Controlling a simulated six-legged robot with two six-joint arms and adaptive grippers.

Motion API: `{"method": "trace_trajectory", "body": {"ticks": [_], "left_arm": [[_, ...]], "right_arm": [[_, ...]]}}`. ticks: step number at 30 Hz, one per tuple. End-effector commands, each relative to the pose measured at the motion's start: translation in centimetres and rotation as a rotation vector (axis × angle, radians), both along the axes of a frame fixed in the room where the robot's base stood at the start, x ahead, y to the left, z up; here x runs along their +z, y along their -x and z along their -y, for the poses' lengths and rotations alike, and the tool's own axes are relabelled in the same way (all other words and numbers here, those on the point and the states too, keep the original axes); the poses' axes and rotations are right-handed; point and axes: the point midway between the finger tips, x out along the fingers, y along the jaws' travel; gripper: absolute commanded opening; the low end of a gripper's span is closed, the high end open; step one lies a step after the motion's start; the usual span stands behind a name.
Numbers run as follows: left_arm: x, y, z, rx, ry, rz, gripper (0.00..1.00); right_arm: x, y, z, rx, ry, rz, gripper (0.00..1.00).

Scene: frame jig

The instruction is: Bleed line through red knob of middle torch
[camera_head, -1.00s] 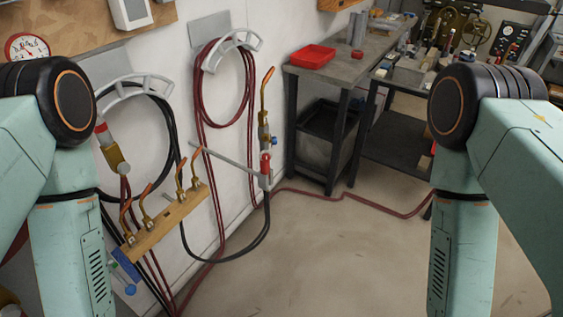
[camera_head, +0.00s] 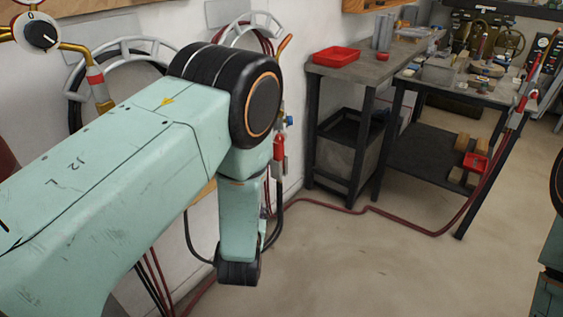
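The middle torch (camera_head: 279,146) hangs by the wall, just right of my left arm. Its copper tip (camera_head: 286,41) shows above the arm, with a blue knob (camera_head: 289,120) and a red part below. My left arm covers some of its body, and I cannot tell whether the red part is its knob. Another torch with a red band (camera_head: 97,88) is at the left by the wall. A third torch (camera_head: 520,100) with a red hose is at the right table's edge. My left arm crosses the left half, but its gripper is not visible. My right gripper is out of view.
A grey workbench (camera_head: 345,75) holds a red tray (camera_head: 337,57). A second table (camera_head: 470,92) carries tools and parts. A red hose (camera_head: 405,226) runs along the floor. The open floor (camera_head: 380,270) in front is clear. A dial (camera_head: 36,33) is at upper left.

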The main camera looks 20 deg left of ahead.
Motion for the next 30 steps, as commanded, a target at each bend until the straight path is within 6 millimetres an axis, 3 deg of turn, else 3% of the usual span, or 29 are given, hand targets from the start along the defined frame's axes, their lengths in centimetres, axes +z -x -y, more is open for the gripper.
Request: {"method": "trace_trajectory", "body": {"ticks": [1, 6, 12, 21, 30], "left_arm": [[-0.4, -1.7, 0.4, 0.005, -0.014, 0.079, 0.46], [2.2, -5.8, 2.0, 0.033, -0.056, 0.334, 0.46], [5.2, -8.3, 4.3, 0.072, -0.085, 0.595, 0.46], [7.7, -9.0, 5.9, 0.105, -0.097, 0.763, 0.46], [9.2, -12.2, 4.6, 0.106, -0.094, 0.768, 0.46]], "right_arm": [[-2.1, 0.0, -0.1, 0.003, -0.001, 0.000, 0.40], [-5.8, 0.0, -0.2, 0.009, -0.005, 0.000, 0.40], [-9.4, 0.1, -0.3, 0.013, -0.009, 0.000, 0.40], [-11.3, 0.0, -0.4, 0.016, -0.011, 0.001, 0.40], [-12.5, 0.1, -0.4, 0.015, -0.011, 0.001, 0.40]]}}
